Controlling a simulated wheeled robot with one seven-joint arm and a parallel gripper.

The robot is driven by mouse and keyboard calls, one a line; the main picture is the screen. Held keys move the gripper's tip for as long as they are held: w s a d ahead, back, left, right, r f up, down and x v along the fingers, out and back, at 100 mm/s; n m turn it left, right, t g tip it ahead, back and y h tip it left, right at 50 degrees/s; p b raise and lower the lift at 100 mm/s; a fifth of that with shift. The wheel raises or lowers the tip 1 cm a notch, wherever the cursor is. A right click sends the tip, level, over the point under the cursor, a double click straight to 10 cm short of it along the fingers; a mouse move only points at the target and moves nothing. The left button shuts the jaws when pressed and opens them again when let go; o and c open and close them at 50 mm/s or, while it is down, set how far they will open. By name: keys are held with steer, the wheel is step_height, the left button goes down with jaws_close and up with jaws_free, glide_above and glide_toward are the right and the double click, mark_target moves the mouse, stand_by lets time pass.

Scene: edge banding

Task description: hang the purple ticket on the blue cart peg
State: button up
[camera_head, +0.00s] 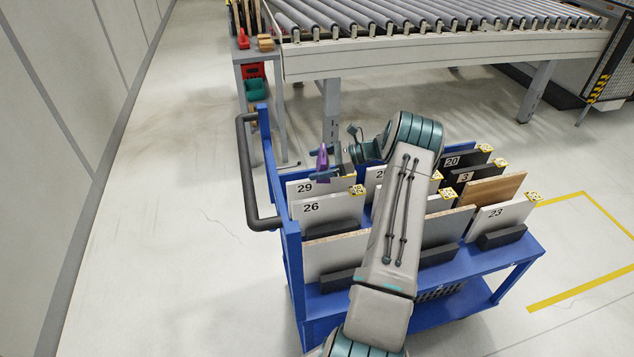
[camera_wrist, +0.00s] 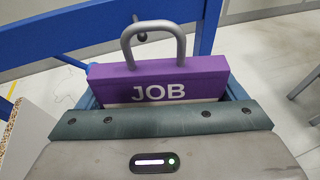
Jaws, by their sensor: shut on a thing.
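The purple ticket (camera_head: 322,160) is held by my gripper (camera_head: 326,162) above the back left of the blue cart (camera_head: 291,240). In the wrist view the ticket (camera_wrist: 105,75) reads JOB and has a grey metal loop (camera_wrist: 182,45) on top. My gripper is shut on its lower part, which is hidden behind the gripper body. A dark peg (camera_wrist: 141,36) on a blue cart bar shows within the outline of the loop. I cannot tell whether the peg passes through the loop or lies beyond it.
Numbered panels, such as 26 (camera_head: 325,210) and 23 (camera_head: 495,219), stand upright in the cart close below my arm. A roller conveyor (camera_head: 440,45) is behind. A small side stand (camera_head: 243,57) is at the back left. The floor left of the cart is clear.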

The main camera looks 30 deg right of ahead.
steer(key=shift+w+a+f+b, duration=0.1)
steer(key=shift+f+b, duration=1)
steer(key=shift+f, duration=0.55)
steer(key=shift+a, duration=0.1)
steer(key=w+a+f+p, duration=0.1)
steer(key=w+a, duration=0.2)
steer(key=a, duration=0.7)
steer(key=shift+f, duration=0.35)
steer(key=shift+a, duration=0.1)
steer(key=o, duration=0.7)
